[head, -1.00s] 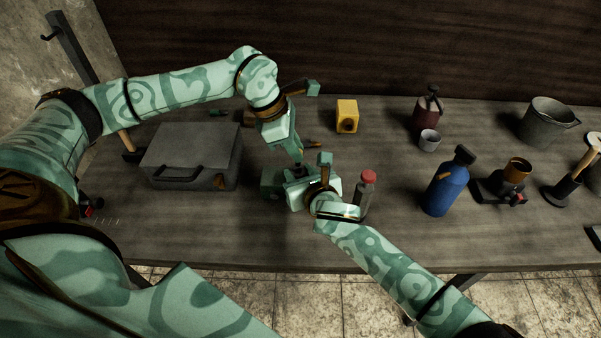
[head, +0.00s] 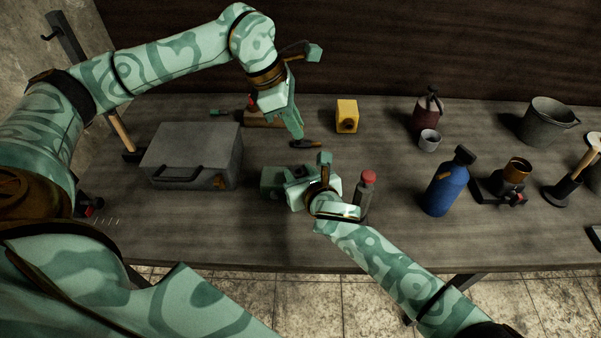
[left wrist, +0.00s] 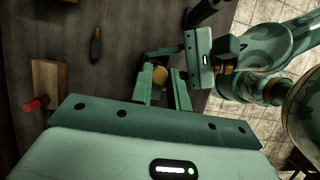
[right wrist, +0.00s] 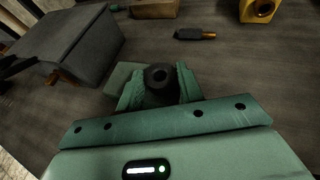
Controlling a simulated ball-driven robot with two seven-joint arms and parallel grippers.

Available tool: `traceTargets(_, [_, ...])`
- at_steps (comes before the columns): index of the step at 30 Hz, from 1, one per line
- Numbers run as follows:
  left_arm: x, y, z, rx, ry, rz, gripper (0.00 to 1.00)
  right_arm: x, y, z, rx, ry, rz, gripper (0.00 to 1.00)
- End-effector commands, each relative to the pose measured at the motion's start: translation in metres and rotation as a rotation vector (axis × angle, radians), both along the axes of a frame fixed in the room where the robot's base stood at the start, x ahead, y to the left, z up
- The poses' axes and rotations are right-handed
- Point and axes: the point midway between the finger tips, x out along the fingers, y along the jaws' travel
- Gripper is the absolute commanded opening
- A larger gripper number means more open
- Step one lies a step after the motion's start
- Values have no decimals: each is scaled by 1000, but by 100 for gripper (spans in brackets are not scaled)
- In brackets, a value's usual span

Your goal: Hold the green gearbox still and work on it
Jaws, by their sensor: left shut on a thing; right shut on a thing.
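The green gearbox (head: 273,178) lies on the table in the middle of the head view. My right gripper (head: 297,190) is shut on it from the right. In the right wrist view the gearbox (right wrist: 121,76) shows behind the fingers, with a dark round part with a hole between them. My left gripper (head: 297,133) is raised behind and above the gearbox, apart from it. In the left wrist view its fingers close on a brass-coloured round piece (left wrist: 160,75). Most of that piece is hidden, and it cannot be made out in the head view.
A grey case (head: 195,150) stands left of the gearbox. Behind are a wooden block (head: 262,119), a dark pointed tool (head: 305,143) and a yellow block (head: 347,115). A red-capped bottle (head: 365,196) stands close to my right gripper.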

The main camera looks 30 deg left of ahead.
Motion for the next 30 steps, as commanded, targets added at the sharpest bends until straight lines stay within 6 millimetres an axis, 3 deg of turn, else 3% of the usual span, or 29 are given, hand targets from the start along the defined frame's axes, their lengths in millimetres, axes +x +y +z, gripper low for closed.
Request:
traceTargets(6, [0,0,1,0,0,0,0,0,0,0,1,-1,0,24])
traceTargets(7, [0,0,1,0,0,0,0,0,0,0,1,-1,0,42])
traceTargets(8, [0,0,1,0,0,0,0,0,0,0,1,-1,0,48])
traceTargets(30, [0,0,1,-1,-1,0,0,0,0,15,-1,-1,0,48])
